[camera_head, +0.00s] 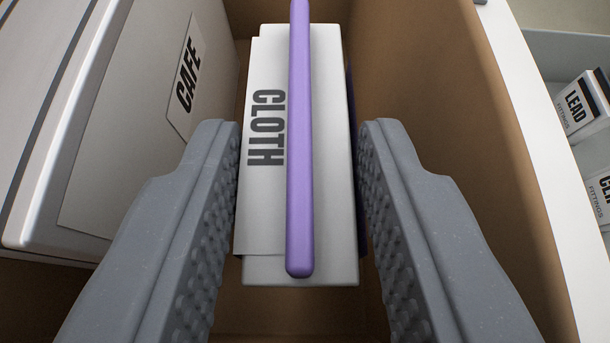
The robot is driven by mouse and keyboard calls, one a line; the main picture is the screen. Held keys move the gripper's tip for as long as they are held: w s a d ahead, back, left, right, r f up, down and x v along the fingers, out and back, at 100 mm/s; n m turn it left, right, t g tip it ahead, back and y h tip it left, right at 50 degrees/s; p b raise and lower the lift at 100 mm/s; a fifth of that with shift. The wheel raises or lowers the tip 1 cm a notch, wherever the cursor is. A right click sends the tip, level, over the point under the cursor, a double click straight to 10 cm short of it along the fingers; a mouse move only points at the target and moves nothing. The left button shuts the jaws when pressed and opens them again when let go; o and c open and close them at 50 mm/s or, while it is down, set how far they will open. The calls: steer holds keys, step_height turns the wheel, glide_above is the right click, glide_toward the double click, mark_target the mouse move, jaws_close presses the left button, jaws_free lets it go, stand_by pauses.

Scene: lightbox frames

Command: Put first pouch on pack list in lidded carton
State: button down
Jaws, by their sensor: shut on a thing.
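A white pack with the word CLOTH (266,200) and a long purple bar (300,150) along its top lies between the fingers of my gripper (298,190). My gripper is shut on this CLOTH pack, one ridged grey finger at each side. I cannot tell from its shape whether it is a pouch. Brown cardboard walls (440,110) surround the pack and fingers, like the inside of an open carton. No lid and no pack list show in this view.
A large white box labelled CAFE (110,190) stands close on the left. A white edge (540,150) runs along the right wall.

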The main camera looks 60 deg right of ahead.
steer(key=shift+s+f, duration=0.15)
steer(key=shift+f, duration=0.45)
steer(key=c, duration=1.3)
jaws_free()
steer(key=shift+f, duration=0.15)
steer(key=shift+c, duration=0.2)
steer(key=shift+r+p, duration=0.7)
steer(key=shift+p, duration=0.4)
steer(key=v, duration=1.2)
steer(key=shift+w+r+p, duration=0.25)
steer(key=shift+r+p, duration=0.05)
steer(key=shift+p, duration=0.05)
steer(key=s+a+r+n+t+y, duration=0.2)
steer(key=s+r, duration=0.3)
steer(key=r, duration=0.5)
steer(key=s+a+r+n+t+y, duration=0.2)
steer(key=s+r+n+t+y, duration=0.1)
steer(key=r, duration=0.8)
steer(key=s+a+r+n+t+y, duration=0.1)
steer(key=s+r+n+t+y, duration=0.2)
steer(key=r, duration=0.8)
steer(key=s+n+y, duration=0.2)
steer(key=s+n, duration=0.1)
steer(key=s, duration=0.1)
steer(key=shift+s+a, duration=0.2)
steer(key=shift+a, duration=0.2)
